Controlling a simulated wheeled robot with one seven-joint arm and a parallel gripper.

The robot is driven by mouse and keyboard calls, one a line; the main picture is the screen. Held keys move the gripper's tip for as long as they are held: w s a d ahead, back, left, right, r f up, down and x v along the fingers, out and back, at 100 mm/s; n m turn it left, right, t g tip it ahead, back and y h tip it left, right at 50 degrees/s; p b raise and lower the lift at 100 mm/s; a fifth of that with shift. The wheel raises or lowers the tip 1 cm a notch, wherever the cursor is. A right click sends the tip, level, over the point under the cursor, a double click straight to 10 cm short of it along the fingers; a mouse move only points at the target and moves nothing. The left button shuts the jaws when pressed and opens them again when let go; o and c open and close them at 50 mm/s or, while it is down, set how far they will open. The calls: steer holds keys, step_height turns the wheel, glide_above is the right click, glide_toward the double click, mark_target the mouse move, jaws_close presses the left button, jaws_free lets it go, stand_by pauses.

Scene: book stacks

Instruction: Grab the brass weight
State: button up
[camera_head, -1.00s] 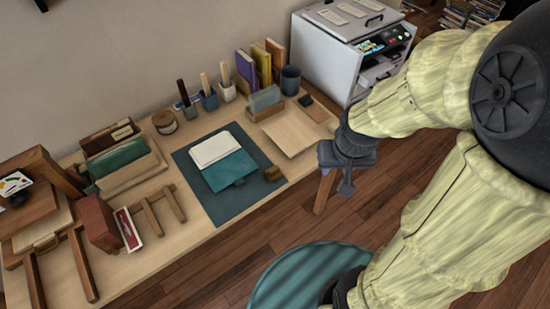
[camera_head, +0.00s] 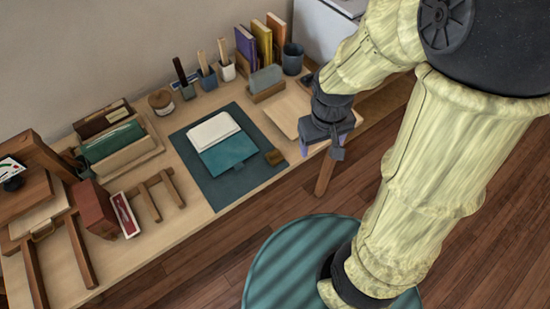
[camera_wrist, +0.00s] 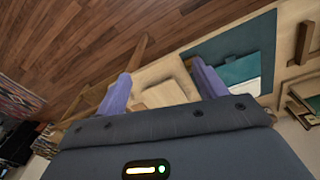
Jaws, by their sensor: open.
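A small brownish-gold block (camera_head: 274,157), which looks like the brass weight, sits on the right edge of the dark teal mat (camera_head: 211,186) on the desk. My gripper (camera_head: 321,151) is at the desk's front right edge in the head view, to the right of the block and apart from it. In the wrist view my gripper (camera_wrist: 160,85) shows two purple fingers spread apart with nothing held between them. The mat (camera_wrist: 238,38) shows beyond the right finger there; I cannot clearly make out the block in that view.
A teal and white folder (camera_head: 222,147) lies on the mat. A holder with a grey block (camera_head: 266,80), a dark cup (camera_head: 292,59) and upright books (camera_head: 262,42) stand behind. A red box (camera_head: 95,208) and wooden racks fill the left.

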steer(key=w+a+f+n+g+h+b, duration=0.1)
steer(key=a+f+n+g+h+b, duration=0.15)
steer(key=a+f+n, duration=0.4)
steer(key=n+t+h+b, duration=0.6)
steer(key=n+t+h, duration=0.3)
steer(key=n, duration=0.5)
glide_toward(270, 157)
steer(key=shift+y, duration=0.25)
steer(key=v, duration=0.4)
steer(key=shift+s+r, duration=0.1)
steer(key=shift+a+n, duration=0.25)
steer(key=shift+n, duration=0.1)
steer(key=shift+d, duration=0.25)
steer(key=x, duration=1.1)
steer(key=shift+d, duration=0.2)
steer(key=shift+w+d, duration=0.1)
steer(key=shift+w, duration=0.15)
steer(key=shift+d, duration=0.1)
